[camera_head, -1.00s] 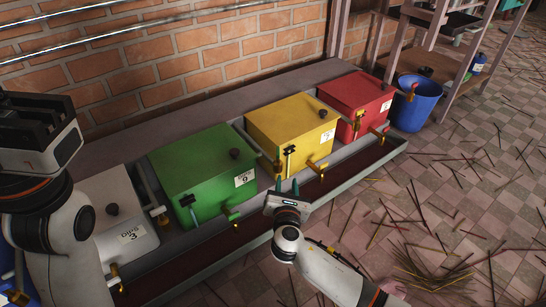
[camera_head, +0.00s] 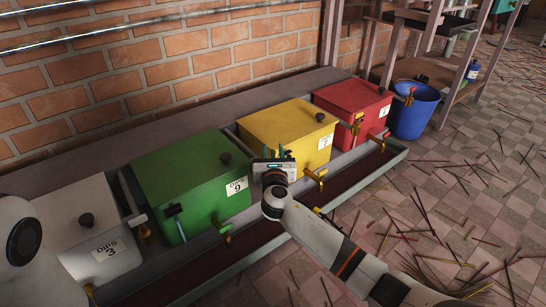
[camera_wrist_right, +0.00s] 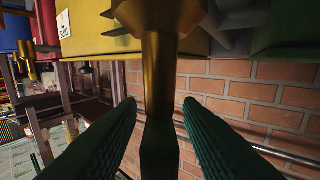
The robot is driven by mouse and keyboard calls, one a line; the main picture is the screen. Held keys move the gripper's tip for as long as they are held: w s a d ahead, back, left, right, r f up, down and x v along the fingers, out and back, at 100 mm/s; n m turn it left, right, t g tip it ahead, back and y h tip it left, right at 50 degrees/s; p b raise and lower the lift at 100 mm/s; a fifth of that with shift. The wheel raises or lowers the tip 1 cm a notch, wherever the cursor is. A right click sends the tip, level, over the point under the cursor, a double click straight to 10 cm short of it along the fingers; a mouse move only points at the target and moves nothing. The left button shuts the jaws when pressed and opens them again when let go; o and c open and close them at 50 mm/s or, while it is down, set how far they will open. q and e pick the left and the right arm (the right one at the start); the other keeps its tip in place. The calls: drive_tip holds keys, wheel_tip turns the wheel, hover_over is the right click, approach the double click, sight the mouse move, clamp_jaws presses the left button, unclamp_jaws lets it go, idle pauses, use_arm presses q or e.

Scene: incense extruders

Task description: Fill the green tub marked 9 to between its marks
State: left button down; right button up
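The green tub (camera_head: 190,180) has a closed lid with a black knob and a white label marked 9 (camera_head: 237,187). My left gripper is out of view.
A yellow tub (camera_head: 287,125) and a red tub (camera_head: 352,100) stand to the right, a white tub marked 3 (camera_head: 85,240) to the left. A dark red trough (camera_head: 245,245) runs along the front. A blue bucket (camera_head: 412,118) stands beyond. Sticks litter the tiled floor.

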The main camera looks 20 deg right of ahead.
drive_tip(key=shift+w+d, duration=0.1)
drive_tip(key=shift+w, duration=0.2)
clamp_jaws()
drive_tip(key=m+h+p, duration=0.1)
drive_tip(key=g+h+p, duration=0.1)
drive_tip(key=shift+r+m+h, duration=0.3)
drive_tip(key=shift+m+h, duration=0.1)
drive_tip(key=m+h, duration=0.1)
drive_tip(key=m+g+h+p, duration=0.1)
drive_tip(key=shift+s+d+f+h, duration=0.1)
drive_tip(key=shift+d+h, duration=0.05)
drive_tip(key=shift+h, duration=0.15)
drive_tip(key=shift+s+d+f+m+g+h, duration=0.1)
drive_tip(key=shift+d+f+m+g+h, duration=0.1)
drive_tip(key=shift+m+g+h, duration=0.5)
unclamp_jaws()
